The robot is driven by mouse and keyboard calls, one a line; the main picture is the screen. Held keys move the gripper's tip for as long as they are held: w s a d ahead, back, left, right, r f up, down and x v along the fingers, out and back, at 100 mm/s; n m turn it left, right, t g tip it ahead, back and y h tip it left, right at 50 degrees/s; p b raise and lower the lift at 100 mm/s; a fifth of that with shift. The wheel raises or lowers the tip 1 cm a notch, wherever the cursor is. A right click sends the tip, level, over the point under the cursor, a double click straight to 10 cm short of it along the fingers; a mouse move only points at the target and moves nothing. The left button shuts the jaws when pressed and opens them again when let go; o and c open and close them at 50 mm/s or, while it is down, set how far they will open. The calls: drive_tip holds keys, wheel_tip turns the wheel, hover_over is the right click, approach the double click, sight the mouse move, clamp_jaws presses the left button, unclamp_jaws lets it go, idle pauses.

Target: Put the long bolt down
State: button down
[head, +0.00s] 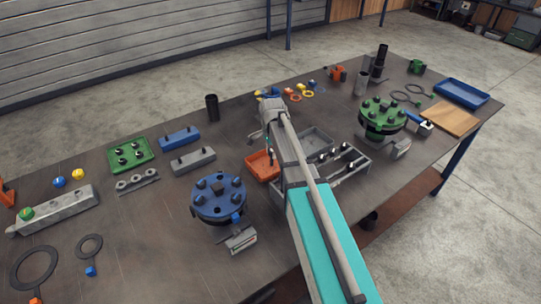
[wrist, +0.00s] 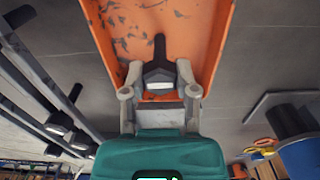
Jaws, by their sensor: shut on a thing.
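The long bolt (wrist: 160,48) is dark, with its head between my fingertips and its shank pointing toward the top of the wrist view. My gripper (wrist: 160,75) is shut on it. Behind the bolt in that view is an orange tray (wrist: 205,22) with dark scuffs; I cannot tell whether the bolt touches its floor. In the head view the orange tray (head: 258,168) is partly hidden by my arm, and the gripper and bolt are too small and covered to make out clearly.
A grey rack with upright bolts (head: 348,163) and a grey tray (head: 315,141) stand right of the orange tray. A blue flange (head: 219,208) is front left of it, a green flange (head: 382,128) further right. A grey block (head: 194,160) lies left.

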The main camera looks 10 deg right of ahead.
drive_tip(key=shift+f, duration=0.1)
idle(0.3)
drive_tip(key=shift+c, duration=1.9)
unclamp_jaws()
wheel_tip(320, 180, up, 12)
drive_tip(key=p, duration=1.2)
drive_tip(key=shift+s, duration=0.1)
drive_tip(key=s+n, duration=1.3)
drive_tip(key=s, duration=0.7)
drive_tip(key=shift+n, duration=0.3)
